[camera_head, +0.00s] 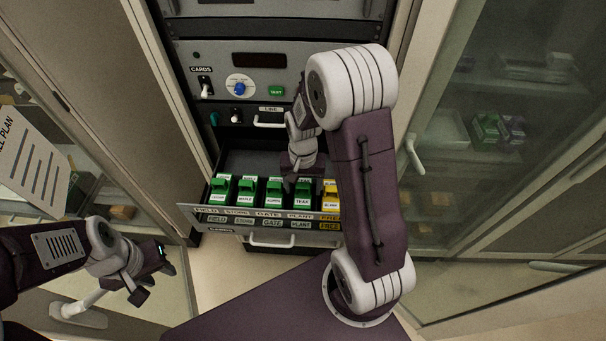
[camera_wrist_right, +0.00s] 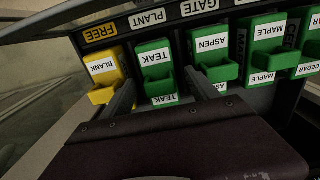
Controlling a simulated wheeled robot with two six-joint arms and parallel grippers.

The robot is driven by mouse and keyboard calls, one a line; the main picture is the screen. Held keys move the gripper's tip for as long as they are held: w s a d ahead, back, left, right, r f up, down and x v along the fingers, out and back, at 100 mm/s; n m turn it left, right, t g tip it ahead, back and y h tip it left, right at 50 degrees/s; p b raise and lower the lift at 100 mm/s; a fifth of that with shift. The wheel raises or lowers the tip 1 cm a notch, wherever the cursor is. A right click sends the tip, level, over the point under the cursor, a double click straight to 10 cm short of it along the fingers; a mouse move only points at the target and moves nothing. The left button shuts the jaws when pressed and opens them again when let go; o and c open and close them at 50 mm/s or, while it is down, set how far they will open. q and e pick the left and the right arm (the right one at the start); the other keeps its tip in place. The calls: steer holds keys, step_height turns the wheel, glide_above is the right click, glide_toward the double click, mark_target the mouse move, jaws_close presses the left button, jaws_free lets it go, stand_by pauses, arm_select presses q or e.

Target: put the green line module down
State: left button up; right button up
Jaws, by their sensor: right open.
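The green line module labelled TEAK (camera_wrist_right: 157,75) sits in the open drawer (camera_head: 190,215), in line with the PLANT label. It also shows in the head view (camera_head: 302,198). My right gripper (camera_wrist_right: 160,98) is open, with one finger on each side of the TEAK module; whether they touch it I cannot tell. Green modules labelled ASPEN (camera_wrist_right: 212,60) and MAPLE (camera_wrist_right: 265,45) stand beside it, with CEDAR (camera_head: 220,187) at the far end. A yellow BLANK module (camera_wrist_right: 103,75) stands on TEAK's other side, at FREE. My left gripper (camera_head: 152,281) looks open and empty, away from the drawer.
The rack panel (camera_head: 230,65) with switches and a blue knob (camera_head: 239,88) rises behind the drawer. A glass cabinet (camera_head: 510,150) stands at the right and a paper plan (camera_head: 35,155) hangs at the left. My right forearm covers part of the drawer's right end.

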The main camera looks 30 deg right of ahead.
step_height(320, 180, up, 8)
steer(key=shift+r, duration=0.2)
